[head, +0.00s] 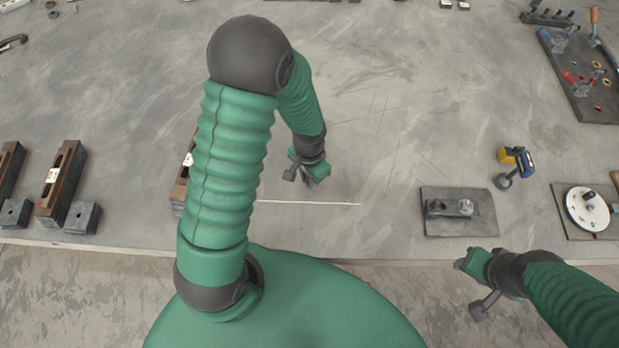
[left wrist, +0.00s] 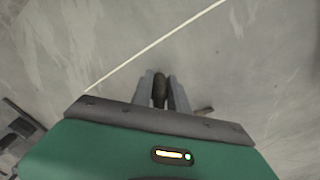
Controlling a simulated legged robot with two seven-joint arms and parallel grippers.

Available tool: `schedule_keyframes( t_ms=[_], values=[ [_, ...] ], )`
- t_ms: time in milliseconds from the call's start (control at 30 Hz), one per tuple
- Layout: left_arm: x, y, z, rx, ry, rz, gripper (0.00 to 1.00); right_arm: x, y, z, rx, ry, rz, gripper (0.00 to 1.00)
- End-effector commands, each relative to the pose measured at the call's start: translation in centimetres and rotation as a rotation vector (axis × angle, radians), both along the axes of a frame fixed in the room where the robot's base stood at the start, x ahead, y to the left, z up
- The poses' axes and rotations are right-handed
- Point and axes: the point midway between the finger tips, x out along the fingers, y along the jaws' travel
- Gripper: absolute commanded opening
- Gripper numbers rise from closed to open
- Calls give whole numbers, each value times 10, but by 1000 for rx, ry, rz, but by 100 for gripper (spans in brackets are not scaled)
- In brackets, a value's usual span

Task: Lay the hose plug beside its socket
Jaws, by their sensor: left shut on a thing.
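My left gripper (head: 308,176) is over the bare table, left of the picture's middle. In the left wrist view the gripper (left wrist: 161,100) is shut on a short dark brown cylinder, which looks like the hose plug (left wrist: 160,88). The plug cannot be made out in the head view. I cannot tell for certain which thing is its socket; a small metal fitting (head: 463,208) sits on a dark mat (head: 482,230) to the right.
A pale line (head: 310,203) runs across the table near my left gripper. A blue and yellow tool (head: 518,163) and a plate with a white dial (head: 588,210) lie right. Brown and dark blocks (head: 62,178) stand left. The middle table is clear.

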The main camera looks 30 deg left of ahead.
Motion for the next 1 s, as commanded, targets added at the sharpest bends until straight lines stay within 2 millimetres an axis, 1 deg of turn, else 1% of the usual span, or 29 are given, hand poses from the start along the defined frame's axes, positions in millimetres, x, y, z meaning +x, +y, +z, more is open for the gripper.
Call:
schedule_keyframes(
  t_ms=[300,333,467,500,733,833,933,1000],
  values=[
    [0,-1,-4,2,0,-2,0,0,0,-2,0,0,0,41],
    [0,-1,-4,2,0,-2,23,0,0,-1,0,0,0,41],
    [0,-1,-4,2,-1,-2,40,0,0,-1,0,0,0,41],
    [0,0,-4,2,-1,-2,42,0,0,-1,0,0,0,41],
    [0,0,-3,2,-1,-2,42,0,0,-1,0,0,0,41],
    [1,0,1,1,-2,-2,42,0,0,1,0,0,0,41],
    [1,0,15,2,-6,-1,42,0,0,2,0,0,0,41],
    [2,0,32,2,-8,-1,42,0,0,4,0,0,0,41]
  ],
)
